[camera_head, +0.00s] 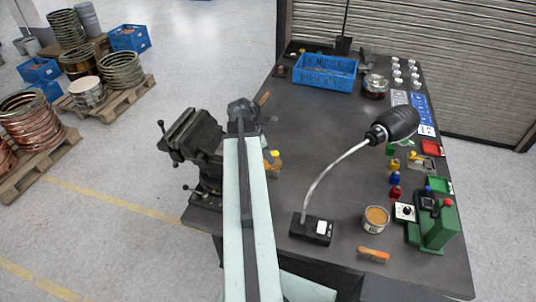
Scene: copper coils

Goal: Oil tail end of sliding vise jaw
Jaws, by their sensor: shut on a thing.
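The dark vise (196,142) is mounted at the left edge of the workbench, with its jaws at the top and a handle bar on its left side. I cannot make out which end is the tail of the sliding jaw. My gripper (243,113) is the dark end of my pale arm, to the right of the vise and apart from it. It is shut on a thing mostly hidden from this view. An orange-brown stick-like piece (264,98) shows just beyond it; I cannot tell whether it is held.
On the dark workbench (305,135) stand a blue crate (325,72), a gooseneck lamp (392,125), an open tin (376,218), an orange brush (373,254) and a green device (437,228). The bench middle is clear. Coils on pallets (105,98) stand left on the floor.

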